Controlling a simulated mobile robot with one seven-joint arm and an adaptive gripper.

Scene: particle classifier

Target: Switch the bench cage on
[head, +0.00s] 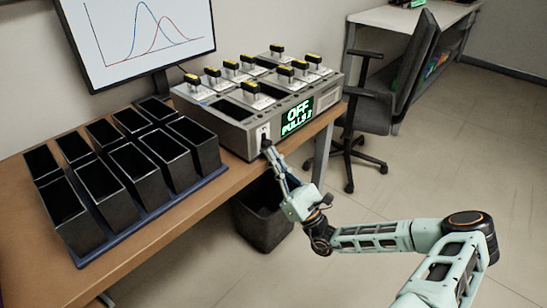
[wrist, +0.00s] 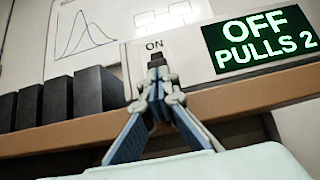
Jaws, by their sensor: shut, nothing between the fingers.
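The bench cage is a grey metal box (head: 232,133) on the bench, with several yellow-and-black handled pieces in its top. Its green display (head: 297,114) reads "OFF" and "PULLS 2", and the display (wrist: 262,38) reads the same in the wrist view. A white switch plate (head: 263,133) is on its front face, left of the display. In the wrist view the plate is marked "ON" above a dark switch lever (wrist: 157,60). My gripper (head: 267,146) is shut and empty, its tips (wrist: 158,82) at the lever's lower end. I cannot tell whether they touch; the tips hide the plate's lower part.
Several black open bins (head: 140,172) stand in a blue tray (head: 150,210) left of the cage. A monitor (head: 140,40) is behind them. A dark waste bin (head: 264,215) is under the bench edge (head: 190,208). A chair (head: 385,110) stands right; the floor in front is clear.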

